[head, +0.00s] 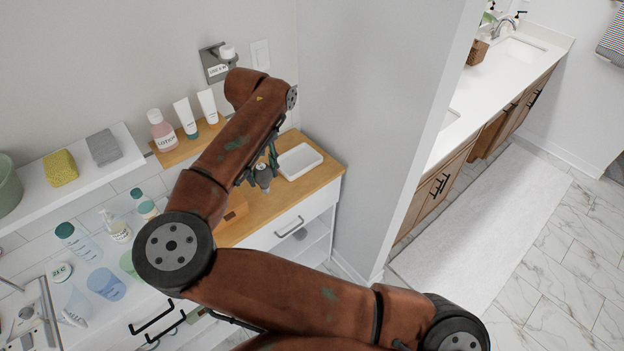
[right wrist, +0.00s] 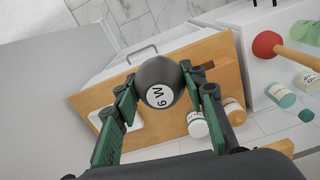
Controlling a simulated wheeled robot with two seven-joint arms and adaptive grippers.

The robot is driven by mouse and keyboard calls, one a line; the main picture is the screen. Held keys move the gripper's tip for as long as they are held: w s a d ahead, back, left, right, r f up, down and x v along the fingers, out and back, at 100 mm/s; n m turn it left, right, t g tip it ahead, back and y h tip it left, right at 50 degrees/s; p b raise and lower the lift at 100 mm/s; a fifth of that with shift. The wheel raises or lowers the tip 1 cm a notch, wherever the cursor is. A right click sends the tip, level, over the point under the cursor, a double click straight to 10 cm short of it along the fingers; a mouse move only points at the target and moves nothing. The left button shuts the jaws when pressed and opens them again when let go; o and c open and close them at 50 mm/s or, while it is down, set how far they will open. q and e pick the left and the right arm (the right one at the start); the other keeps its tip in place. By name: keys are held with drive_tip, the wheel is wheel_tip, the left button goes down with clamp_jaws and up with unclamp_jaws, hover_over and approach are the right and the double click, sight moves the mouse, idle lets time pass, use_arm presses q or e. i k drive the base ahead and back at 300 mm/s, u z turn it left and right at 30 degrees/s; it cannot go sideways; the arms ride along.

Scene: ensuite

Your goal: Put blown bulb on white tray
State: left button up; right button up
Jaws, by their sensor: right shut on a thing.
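My right gripper (head: 263,172) is above the wooden top of the white cabinet. In the right wrist view, its green fingers (right wrist: 160,95) are shut on a dark grey bulb (right wrist: 157,72) marked "6 W". The bulb shows small and partly hidden by the gripper in the head view (head: 263,181). The white tray (head: 299,161) lies on the wooden top just right of the gripper and looks empty. It also shows in the right wrist view (right wrist: 98,121), partly hidden behind a finger. The bulb is beside the tray, not over it in the head view. My left gripper is out of view.
A wall fixture (head: 216,66) with a white bulb is above the cabinet. A pink lotion bottle (head: 162,131) and two white tubes stand on a wooden shelf behind my arm. A grey wall (head: 385,120) borders the cabinet's right.

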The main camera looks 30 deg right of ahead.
sight(298, 162)
drive_tip(key=k, duration=0.35)
drive_tip(key=z, duration=0.7)
drive_tip(key=i, duration=1)
drive_tip(key=u, duration=0.85)
